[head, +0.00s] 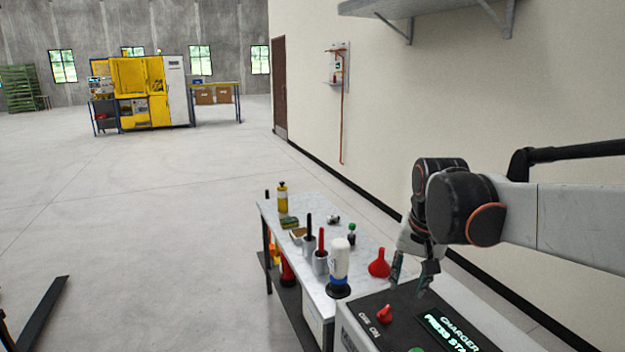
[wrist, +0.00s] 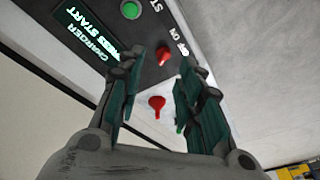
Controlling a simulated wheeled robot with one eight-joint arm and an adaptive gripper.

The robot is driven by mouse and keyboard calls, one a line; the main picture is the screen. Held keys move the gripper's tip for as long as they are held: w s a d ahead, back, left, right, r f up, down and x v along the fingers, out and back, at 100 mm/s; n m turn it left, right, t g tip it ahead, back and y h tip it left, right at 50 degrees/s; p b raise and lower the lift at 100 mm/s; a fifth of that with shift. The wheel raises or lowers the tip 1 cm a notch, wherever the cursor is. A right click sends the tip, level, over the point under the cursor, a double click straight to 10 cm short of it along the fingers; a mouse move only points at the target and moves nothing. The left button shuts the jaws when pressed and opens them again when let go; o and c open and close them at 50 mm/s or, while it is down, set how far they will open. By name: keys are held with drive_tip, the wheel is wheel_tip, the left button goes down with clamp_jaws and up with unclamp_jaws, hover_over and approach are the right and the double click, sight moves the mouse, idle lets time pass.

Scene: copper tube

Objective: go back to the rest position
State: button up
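My gripper (head: 412,275) hangs over the back edge of the charger box (head: 372,308) at the lower right of the head view. In the wrist view my gripper (wrist: 157,85) has its two dark green-padded fingers apart, with nothing held between them. The charger has a lit "CHARGER PRESS START" display (head: 447,329), a red switch (head: 385,314) and a green button (head: 416,350). The wrist view also shows the red switch (wrist: 163,55), the green button (wrist: 130,9) and the display (wrist: 84,27). The fingers appear apart from the switch.
A copper-coloured tube (head: 342,110) runs down the right wall. A shelf (head: 385,8) juts out above. The floor left of the bench is mostly clear.

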drive_tip(key=s+f+n+t, duration=0.3)
drive_tip(key=s+n+t, duration=0.1)
drive_tip(key=s, duration=1.5)
drive_tip(key=shift+s+f+n, duration=0.15)
drive_tip(key=shift+f+n, duration=0.05)
drive_tip(key=shift+n, duration=0.1)
